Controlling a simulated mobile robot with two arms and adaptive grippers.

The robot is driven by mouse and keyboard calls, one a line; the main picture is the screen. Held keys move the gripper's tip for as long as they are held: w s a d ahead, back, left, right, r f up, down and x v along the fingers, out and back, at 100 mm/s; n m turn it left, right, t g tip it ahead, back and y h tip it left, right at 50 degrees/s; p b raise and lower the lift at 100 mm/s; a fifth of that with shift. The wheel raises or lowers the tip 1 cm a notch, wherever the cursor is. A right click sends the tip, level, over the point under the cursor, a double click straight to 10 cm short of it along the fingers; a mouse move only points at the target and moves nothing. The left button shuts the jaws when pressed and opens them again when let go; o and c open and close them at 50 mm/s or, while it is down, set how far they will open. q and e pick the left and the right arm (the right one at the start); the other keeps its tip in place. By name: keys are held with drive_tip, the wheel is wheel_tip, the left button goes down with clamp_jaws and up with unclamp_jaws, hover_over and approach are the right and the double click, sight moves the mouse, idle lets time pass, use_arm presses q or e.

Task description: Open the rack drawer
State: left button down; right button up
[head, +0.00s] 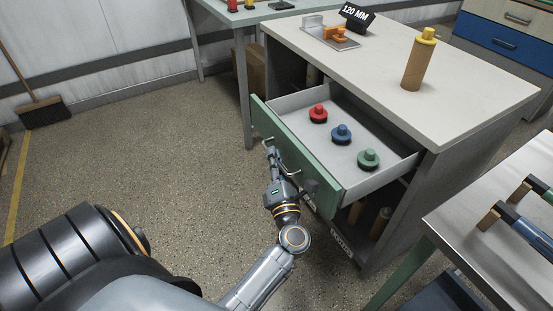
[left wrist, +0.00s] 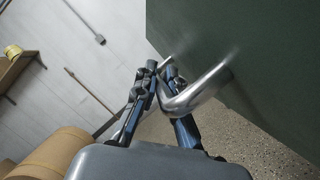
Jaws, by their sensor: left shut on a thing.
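The rack drawer (head: 388,178) stands pulled out from the rack cabinet, with its green front (head: 300,159) facing my left arm. Inside it sit a red knob-like piece (head: 318,114), a blue one (head: 341,134) and a green one (head: 368,159). My left gripper (head: 273,158) is at the drawer front, shut on the metal drawer handle (head: 290,162). In the left wrist view the fingers (left wrist: 160,75) close around the bent handle bar (left wrist: 196,95) beside the dark green front (left wrist: 235,50). My right gripper is not in view.
The floor at left is clear; a broom (head: 40,112) leans on the wall.

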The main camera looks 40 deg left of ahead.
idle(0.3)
use_arm(q)
drive_tip(key=c, duration=1.7)
unclamp_jaws()
drive_tip(key=shift+s+d+f, duration=0.15)
drive_tip(key=shift+s+d, duration=0.05)
drive_tip(key=v, duration=0.7)
